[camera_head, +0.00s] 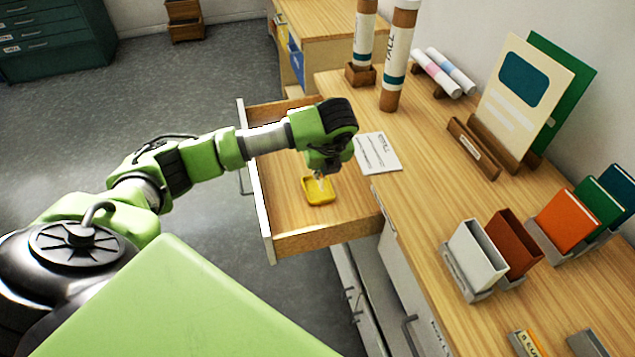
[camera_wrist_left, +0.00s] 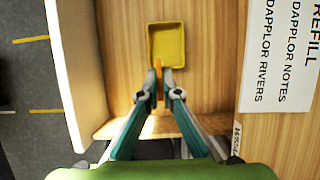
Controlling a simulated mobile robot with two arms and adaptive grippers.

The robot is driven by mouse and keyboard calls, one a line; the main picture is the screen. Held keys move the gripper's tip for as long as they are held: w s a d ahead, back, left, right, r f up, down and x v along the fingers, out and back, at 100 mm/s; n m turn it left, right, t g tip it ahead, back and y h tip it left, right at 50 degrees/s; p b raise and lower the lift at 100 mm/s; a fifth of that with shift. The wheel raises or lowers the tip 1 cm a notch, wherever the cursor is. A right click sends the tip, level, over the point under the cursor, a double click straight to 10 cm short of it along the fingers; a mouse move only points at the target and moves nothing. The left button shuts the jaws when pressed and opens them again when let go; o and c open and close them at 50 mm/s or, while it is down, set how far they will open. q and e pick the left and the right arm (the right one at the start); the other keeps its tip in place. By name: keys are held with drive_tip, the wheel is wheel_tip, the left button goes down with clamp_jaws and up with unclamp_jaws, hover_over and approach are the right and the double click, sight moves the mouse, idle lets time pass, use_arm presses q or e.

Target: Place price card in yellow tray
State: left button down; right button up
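The yellow tray (camera_head: 318,191) lies in the open wooden drawer (camera_head: 284,224), near its front end in the head view. In the left wrist view the tray (camera_wrist_left: 166,45) is just ahead of my fingertips and looks empty. My left gripper (camera_head: 319,175) points down over the tray. Its fingers (camera_wrist_left: 159,80) are closed on a thin orange piece (camera_wrist_left: 159,73), seen edge-on, that looks like the price card. Its face is hidden, and I cannot tell whether it touches the tray. My right gripper is not in view.
A white refill sheet (camera_head: 378,153) lies on the desk (camera_head: 420,190) beside the drawer. Card tubes (camera_head: 399,60), a sign stand (camera_head: 472,146) and coloured booklets in holders (camera_head: 477,258) stand on the desk. A small yellow card (camera_head: 526,343) stands at the bottom right.

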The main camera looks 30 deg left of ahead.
use_arm(q)
drive_tip(key=w+a+f+b, duration=0.1)
drive_tip(key=f, duration=0.1)
drive_tip(key=w+a+f+b, duration=0.1)
drive_tip(key=w+f+b, duration=0.1)
drive_tip(key=w+a+f+b, duration=0.1)
drive_tip(key=shift+w+a+f, duration=0.35)
drive_tip(key=shift+f, duration=0.05)
drive_tip(key=shift+w+a+f+b, duration=0.3)
drive_tip(key=shift+w+f+b, duration=0.1)
drive_tip(key=shift+b, duration=0.25)
drive_tip(key=shift+w+a+f+b, duration=0.1)
drive_tip(key=shift+f+b, duration=0.2)
drive_tip(key=shift+b, duration=0.05)
wheel_tip(320, 180, down, 3)
drive_tip(key=shift+w+a+f+b, duration=0.1)
drive_tip(key=shift+a+f+b, duration=0.05)
drive_tip(key=shift+b, duration=0.7)
drive_tip(key=c, duration=2.3)
unclamp_jaws()
drive_tip(key=b+v, duration=0.1)
drive_tip(key=v, duration=1.1)
